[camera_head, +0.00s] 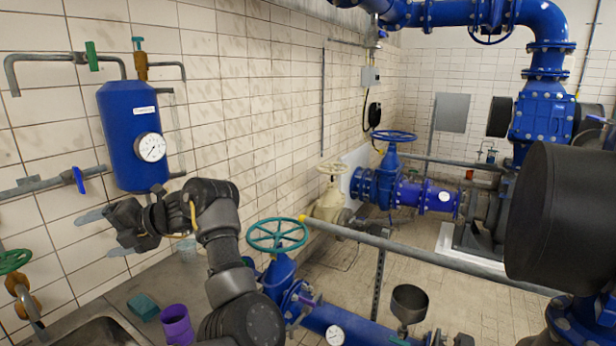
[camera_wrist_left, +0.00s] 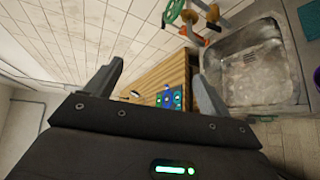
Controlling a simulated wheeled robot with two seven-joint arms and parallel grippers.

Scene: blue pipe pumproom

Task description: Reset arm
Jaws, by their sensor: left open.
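My left arm comes up from the bottom of the head view and bends to the left. My left gripper (camera_head: 100,232) is at its end, in front of the tiled wall, with its two grey fingers apart and pointing left. In the left wrist view the gripper (camera_wrist_left: 157,68) is open with nothing between its fingers. A wooden surface and a blue panel (camera_wrist_left: 169,98) show beyond the fingers. My right gripper is not in view.
A blue tank (camera_head: 130,130) with a gauge hangs on the wall above the gripper. Below are a sink (camera_head: 88,334), a green sponge (camera_head: 143,307) and a purple cup (camera_head: 177,325). A teal valve wheel (camera_head: 276,235) stands right of the arm, near a grey rail (camera_head: 430,257).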

